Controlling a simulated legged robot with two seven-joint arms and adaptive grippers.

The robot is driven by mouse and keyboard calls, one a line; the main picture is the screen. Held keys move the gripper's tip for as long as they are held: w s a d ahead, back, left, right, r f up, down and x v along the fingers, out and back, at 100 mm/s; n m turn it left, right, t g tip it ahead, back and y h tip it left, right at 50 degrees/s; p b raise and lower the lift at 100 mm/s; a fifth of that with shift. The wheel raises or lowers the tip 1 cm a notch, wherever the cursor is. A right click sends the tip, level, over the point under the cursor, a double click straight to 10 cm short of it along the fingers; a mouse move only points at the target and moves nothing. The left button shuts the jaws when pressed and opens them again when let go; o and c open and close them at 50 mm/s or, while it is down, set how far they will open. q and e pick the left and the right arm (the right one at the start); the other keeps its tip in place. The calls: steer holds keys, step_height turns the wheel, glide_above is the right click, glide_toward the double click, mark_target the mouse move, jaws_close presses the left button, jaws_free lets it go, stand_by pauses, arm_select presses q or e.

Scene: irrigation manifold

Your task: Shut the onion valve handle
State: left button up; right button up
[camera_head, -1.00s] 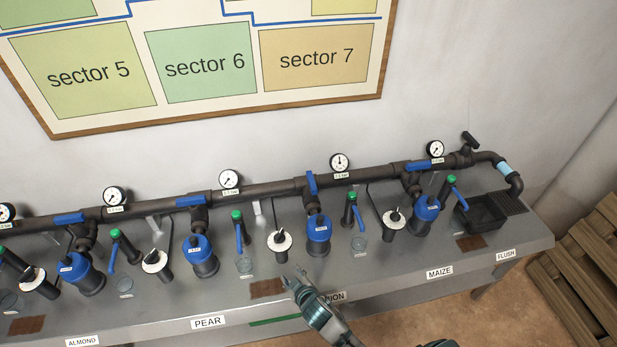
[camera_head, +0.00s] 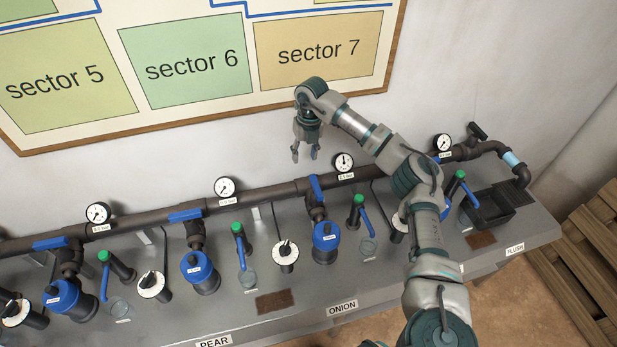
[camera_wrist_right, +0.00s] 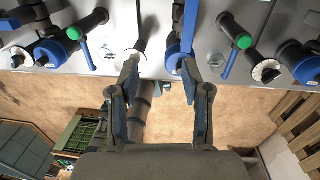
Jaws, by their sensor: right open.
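The onion valve handle (camera_head: 316,188) is the blue lever on the dark pipe above the ONION label (camera_head: 342,307). It stands across the pipe, while the neighbouring blue handles lie along it. My right gripper (camera_head: 305,154) is open and empty, fingers pointing down, above the pipe and slightly left of the handle in the head view. A gap shows between gripper and handle. In the right wrist view the open fingers (camera_wrist_right: 159,72) frame the bench edge, with blue parts near the right fingertip. My left gripper is not in view.
A pressure gauge (camera_head: 344,162) stands just right of the handle. A blue-capped filter (camera_head: 326,236), a white dial (camera_head: 286,252) and a green-topped tap (camera_head: 359,200) stand in front of the pipe. Another blue handle (camera_head: 186,215) is farther left. The wall behind is clear below the sector board.

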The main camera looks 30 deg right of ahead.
steer(key=r+h, duration=0.1)
glide_above(316, 185)
steer(key=shift+m, duration=0.4)
step_height(316, 185, down, 16)
steer(key=shift+a+r+p, duration=0.1)
steer(key=shift+a+p, duration=0.05)
steer(key=shift+p, duration=0.85)
steer(key=shift+d+f, duration=0.25)
steer(key=shift+f, duration=0.2)
steer(key=shift+d+f, duration=0.1)
steer(key=shift+d, duration=0.05)
steer(key=c, duration=0.5)
steer(key=shift+a, duration=0.2)
jaws_close()
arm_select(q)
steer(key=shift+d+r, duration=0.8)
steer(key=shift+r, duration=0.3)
arm_select(e)
steer(key=shift+a, duration=0.1)
